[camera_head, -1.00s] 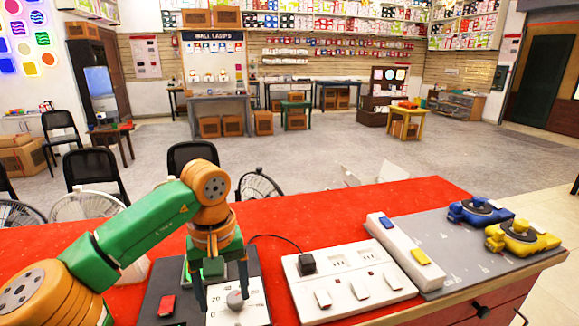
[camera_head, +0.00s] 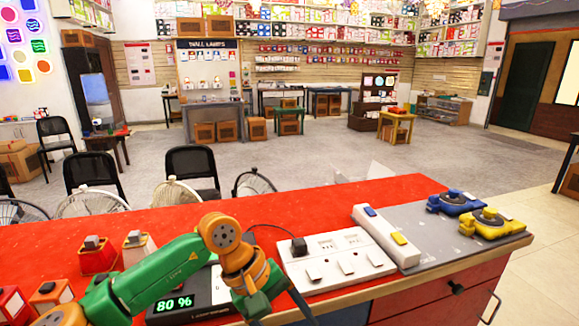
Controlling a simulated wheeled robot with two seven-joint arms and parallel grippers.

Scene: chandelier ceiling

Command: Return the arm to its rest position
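My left arm comes in from the lower left, green and orange. Its gripper (camera_head: 280,308) points down near the table's front edge, right of the dimmer box. Its dark fingers look spread apart with nothing between them, though the tips run near or past the bottom of the picture. The dark dimmer box (camera_head: 190,314) shows a green "80 %" display (camera_head: 174,303). My forearm and wrist cover part of the box, and its knob is not clearly visible. My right gripper is not in view.
On the red table (camera_head: 330,196) stand a white socket strip (camera_head: 336,262), a white switch bar (camera_head: 384,238), and blue (camera_head: 456,202) and yellow (camera_head: 492,222) devices on a grey mat.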

